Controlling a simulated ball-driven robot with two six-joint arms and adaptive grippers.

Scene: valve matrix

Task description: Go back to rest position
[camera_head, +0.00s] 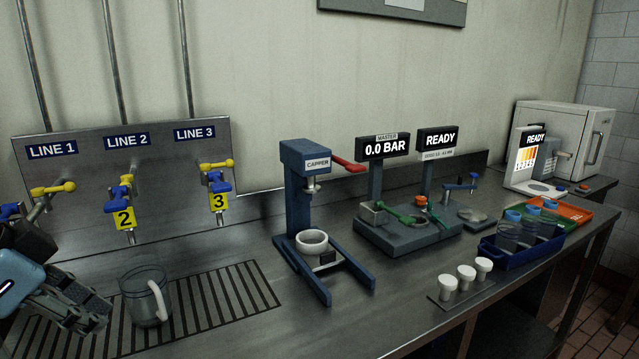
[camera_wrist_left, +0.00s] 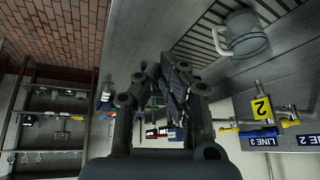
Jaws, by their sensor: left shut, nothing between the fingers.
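My left gripper (camera_head: 84,312) is at the lower left of the head view, left of a glass mug (camera_head: 146,296) and apart from it. It is shut and empty. The left wrist view also shows the gripper (camera_wrist_left: 172,62) with its fingers together, and the mug (camera_wrist_left: 243,34) at the upper right. The mug stands on the slotted drain grate (camera_head: 240,292). My right gripper shows in neither view.
A valve panel (camera_head: 75,205) with lines 1 to 3 rises behind the grate. A blue capper (camera_head: 298,200) stands right of it. Further right are a master gauge station (camera_head: 405,235), white caps (camera_head: 466,272) and a blue crate (camera_head: 512,258).

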